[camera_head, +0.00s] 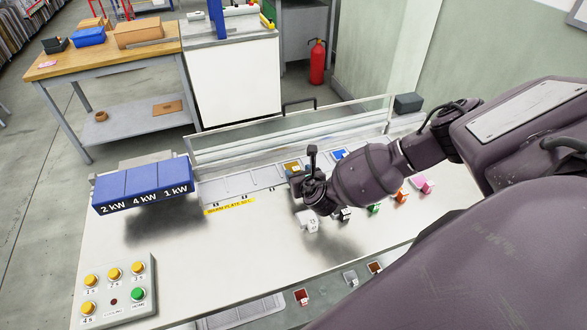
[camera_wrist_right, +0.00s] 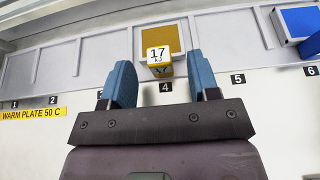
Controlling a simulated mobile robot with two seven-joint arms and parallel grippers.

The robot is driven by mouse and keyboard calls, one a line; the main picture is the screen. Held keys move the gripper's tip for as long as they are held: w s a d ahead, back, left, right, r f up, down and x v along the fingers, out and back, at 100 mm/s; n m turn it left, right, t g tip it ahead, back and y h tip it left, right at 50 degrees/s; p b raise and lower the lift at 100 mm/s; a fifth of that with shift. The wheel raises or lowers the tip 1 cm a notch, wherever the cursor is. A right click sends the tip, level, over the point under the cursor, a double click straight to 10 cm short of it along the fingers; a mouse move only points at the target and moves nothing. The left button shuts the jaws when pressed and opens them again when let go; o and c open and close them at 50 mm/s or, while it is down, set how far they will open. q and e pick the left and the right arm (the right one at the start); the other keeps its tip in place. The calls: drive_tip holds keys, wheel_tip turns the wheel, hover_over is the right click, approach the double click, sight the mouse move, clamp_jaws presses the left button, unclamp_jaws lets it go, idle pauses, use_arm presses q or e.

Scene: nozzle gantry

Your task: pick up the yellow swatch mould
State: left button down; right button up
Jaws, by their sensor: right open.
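The yellow swatch mould (camera_head: 291,167) sits at the back of the bench in the warm plate row. In the right wrist view it shows as a gold square (camera_wrist_right: 161,33) with a yellow-sided block in front, labelled 17 kJ, behind the number 4. My right gripper (camera_head: 304,180) is open just in front of it, partly covering it in the head view. In the wrist view the blue fingers (camera_wrist_right: 161,82) stand apart, with the labelled block lined up between them. Whether the fingertips reach around the block, I cannot tell. My left gripper is not in view.
A blue mould (camera_wrist_right: 301,22) sits to the right. White (camera_head: 309,222), green (camera_head: 374,208) and orange (camera_head: 401,196) blocks stand on the bench. A clear guard (camera_head: 290,125) runs along the back. The blue weight-like box (camera_head: 145,188) and button panel (camera_head: 115,290) are left.

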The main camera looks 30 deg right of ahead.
drive_tip(key=shift+w+d+f, duration=0.1)
drive_tip(key=shift+w, duration=0.15)
clamp_jaws()
